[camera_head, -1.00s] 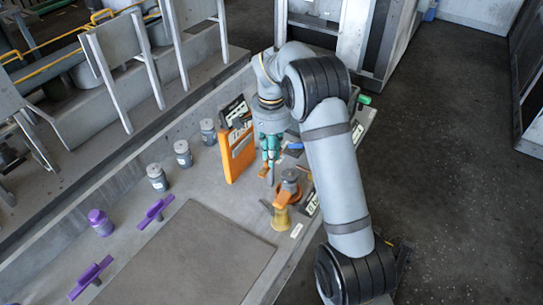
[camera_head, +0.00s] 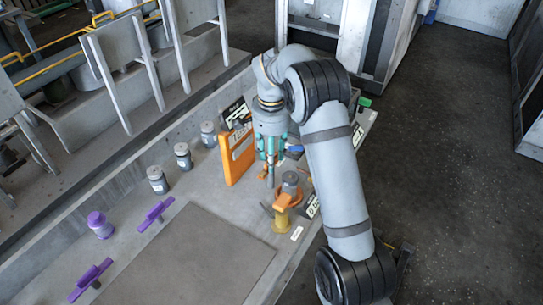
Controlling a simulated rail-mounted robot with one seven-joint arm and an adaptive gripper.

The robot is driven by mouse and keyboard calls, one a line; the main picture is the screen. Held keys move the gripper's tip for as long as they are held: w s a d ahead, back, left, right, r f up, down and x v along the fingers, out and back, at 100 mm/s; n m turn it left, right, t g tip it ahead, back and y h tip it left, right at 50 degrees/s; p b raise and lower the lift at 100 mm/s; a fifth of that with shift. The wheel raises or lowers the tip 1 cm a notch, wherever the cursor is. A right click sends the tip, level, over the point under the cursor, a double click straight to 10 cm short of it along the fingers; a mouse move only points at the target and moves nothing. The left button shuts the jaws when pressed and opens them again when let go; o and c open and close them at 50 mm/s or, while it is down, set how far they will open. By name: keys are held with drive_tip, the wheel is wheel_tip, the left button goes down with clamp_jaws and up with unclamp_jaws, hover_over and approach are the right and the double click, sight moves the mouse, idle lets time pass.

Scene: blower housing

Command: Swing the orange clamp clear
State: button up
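My gripper (camera_head: 269,165) points down over the bench, its teal fingers close to a small orange piece (camera_head: 262,173). Just right of and in front of the fingers stands an orange and yellow part (camera_head: 284,202) with a grey knob on top. I cannot tell which of these orange pieces is the clamp, or whether the fingers touch either. The finger gap is too small to see, so open or shut is unclear.
An upright orange panel (camera_head: 237,157) stands close left of my gripper. Several grey capped jars (camera_head: 183,155) line the back, with a purple one (camera_head: 100,224).

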wheel_tip(320, 180, up, 12)
idle(0.7)
idle(0.4)
wheel_tip(320, 180, down, 12)
drive_tip(key=shift+f, duration=0.1)
idle(0.4)
